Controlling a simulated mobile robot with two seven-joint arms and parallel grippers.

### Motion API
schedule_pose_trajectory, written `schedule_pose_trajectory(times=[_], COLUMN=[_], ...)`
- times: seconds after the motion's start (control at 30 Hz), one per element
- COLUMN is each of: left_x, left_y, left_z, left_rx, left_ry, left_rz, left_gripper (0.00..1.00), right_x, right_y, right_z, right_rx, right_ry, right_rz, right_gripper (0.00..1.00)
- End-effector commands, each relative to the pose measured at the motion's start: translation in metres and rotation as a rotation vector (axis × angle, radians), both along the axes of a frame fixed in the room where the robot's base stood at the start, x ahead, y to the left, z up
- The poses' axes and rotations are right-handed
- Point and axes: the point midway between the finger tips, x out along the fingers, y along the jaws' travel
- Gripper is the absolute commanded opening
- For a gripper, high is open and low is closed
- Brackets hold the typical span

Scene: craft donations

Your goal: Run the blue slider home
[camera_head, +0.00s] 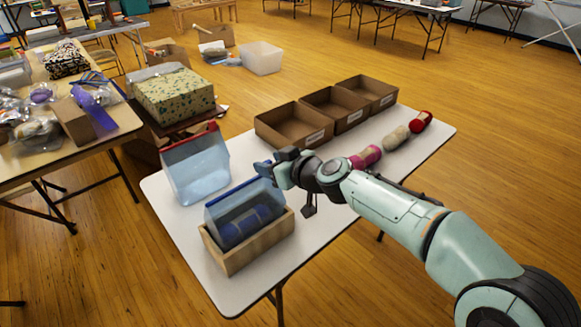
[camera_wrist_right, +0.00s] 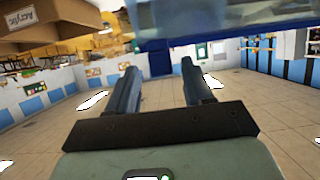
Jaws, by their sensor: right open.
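A clear zip bag (camera_head: 222,208) with a dark blue strip (camera_head: 232,190) along its top stands in a wooden box (camera_head: 246,258). A roll of blue yarn (camera_head: 245,225) shows in it. My right gripper (camera_head: 264,168) is at the right end of that strip, its fingers pointing left. A blurred blue band (camera_wrist_right: 225,14) crosses the top of that view. My left gripper is out of view.
A second clear bag (camera_head: 196,172) with a red top strip stands behind on the white table (camera_head: 180,230). Three cardboard trays (camera_head: 293,124) line the back edge.

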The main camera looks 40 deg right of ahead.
Motion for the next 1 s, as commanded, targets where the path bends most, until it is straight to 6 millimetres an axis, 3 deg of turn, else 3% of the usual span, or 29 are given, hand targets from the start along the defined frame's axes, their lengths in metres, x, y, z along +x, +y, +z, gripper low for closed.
schedule_pose_trajectory(times=[0.3, 0.5, 1.0], left_x=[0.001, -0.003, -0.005], left_y=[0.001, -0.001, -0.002], left_z=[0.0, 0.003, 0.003], left_rx=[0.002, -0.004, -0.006], left_ry=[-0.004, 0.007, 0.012], left_rz=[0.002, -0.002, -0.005], left_gripper=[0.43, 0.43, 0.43], right_x=[-0.067, -0.095, -0.105], right_y=[-0.006, -0.008, -0.009], right_z=[0.029, 0.041, 0.043], right_rx=[-0.002, -0.002, -0.001], right_ry=[-0.004, -0.003, 0.0], right_rz=[0.0, 0.0, 0.0], right_gripper=[0.51, 0.51, 0.51])
